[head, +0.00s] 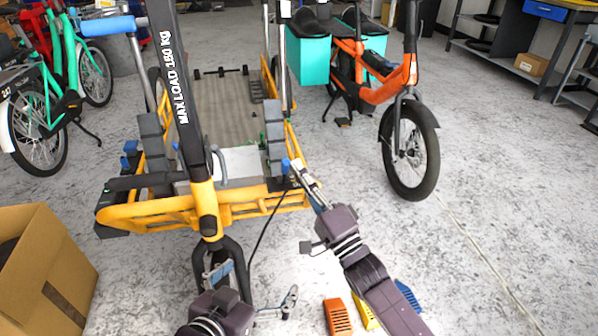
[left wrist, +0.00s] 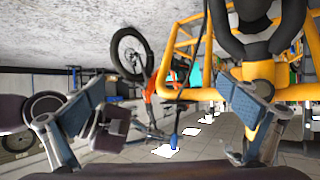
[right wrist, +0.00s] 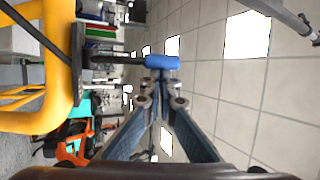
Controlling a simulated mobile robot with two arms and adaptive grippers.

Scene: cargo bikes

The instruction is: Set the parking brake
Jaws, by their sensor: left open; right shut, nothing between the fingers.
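The orange-yellow cargo bike (head: 245,203) stands in the middle of the head view. A lever with a blue grip (head: 286,166) sticks out at its front right corner. In the right wrist view the blue grip (right wrist: 162,62) is on the end of a dark rod beside the yellow frame. My right gripper (head: 300,172) is shut and empty, its tips right at the grip; I cannot tell whether they touch. My left gripper (head: 254,286) is open and empty, low near the bike's fork. The left wrist view shows its spread fingers (left wrist: 160,88).
An orange bike (head: 370,85) with turquoise boxes stands behind to the right, and a green bike (head: 45,110) at the left. A cardboard box (head: 45,265) is at the lower left. Orange and yellow blocks (head: 338,317) lie near my right arm. Floor at the right is clear.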

